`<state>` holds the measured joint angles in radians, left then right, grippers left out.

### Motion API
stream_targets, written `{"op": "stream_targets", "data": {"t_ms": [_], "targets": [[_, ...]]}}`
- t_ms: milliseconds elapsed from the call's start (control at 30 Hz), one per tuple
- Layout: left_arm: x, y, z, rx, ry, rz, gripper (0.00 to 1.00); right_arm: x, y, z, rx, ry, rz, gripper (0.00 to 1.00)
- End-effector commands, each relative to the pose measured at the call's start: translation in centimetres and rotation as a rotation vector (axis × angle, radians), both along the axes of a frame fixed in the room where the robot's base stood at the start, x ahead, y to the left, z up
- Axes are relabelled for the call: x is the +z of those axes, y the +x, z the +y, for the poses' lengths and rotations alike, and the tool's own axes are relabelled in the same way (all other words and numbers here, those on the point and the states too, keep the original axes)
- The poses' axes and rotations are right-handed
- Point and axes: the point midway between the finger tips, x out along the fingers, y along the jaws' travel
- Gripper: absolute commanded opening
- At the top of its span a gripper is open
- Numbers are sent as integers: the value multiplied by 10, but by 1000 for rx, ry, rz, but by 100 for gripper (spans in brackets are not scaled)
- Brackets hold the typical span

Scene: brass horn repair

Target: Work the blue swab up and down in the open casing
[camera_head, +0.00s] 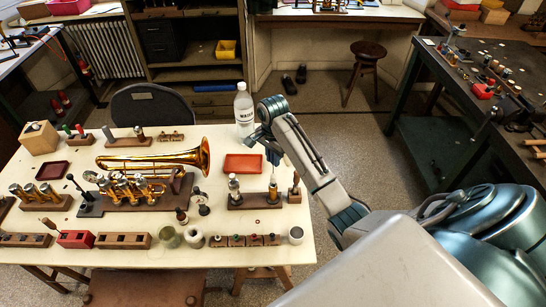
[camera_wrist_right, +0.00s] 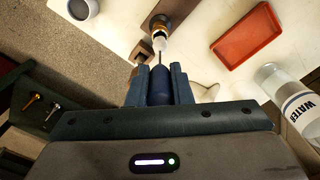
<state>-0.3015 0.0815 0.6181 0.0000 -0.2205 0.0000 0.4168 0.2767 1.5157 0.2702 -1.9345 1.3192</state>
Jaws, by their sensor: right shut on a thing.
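My right gripper (camera_head: 272,157) is over the right part of the bench, pointing down. In the right wrist view the gripper (camera_wrist_right: 159,80) is shut on the dark blue handle of the swab (camera_wrist_right: 159,92). A thin rod runs from the handle to a white part at a brass, round casing (camera_wrist_right: 160,24). The swab is in line with the casing; I cannot tell how deep its tip sits. In the head view the casing (camera_head: 273,193) stands upright on a wooden stand (camera_head: 250,202). My left gripper is not in view.
A brass horn (camera_head: 150,160) lies on a wooden rest at the bench's middle. A red tray (camera_head: 243,164) and a water bottle (camera_head: 243,112) stand behind the stand. The bottle also shows in the wrist view (camera_wrist_right: 285,90). A grey cup (camera_head: 296,235) is near the front right corner.

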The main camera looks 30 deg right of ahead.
Motion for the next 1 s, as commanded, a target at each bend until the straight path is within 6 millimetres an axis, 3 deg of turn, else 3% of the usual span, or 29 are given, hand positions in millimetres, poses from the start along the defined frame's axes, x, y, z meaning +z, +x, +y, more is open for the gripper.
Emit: {"op": "stream_targets", "data": {"t_ms": [733,1000], "targets": [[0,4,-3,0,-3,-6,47,0,0,1,0,0,0,0],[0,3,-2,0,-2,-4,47,-15,-1,1,0,1,1,0]]}}
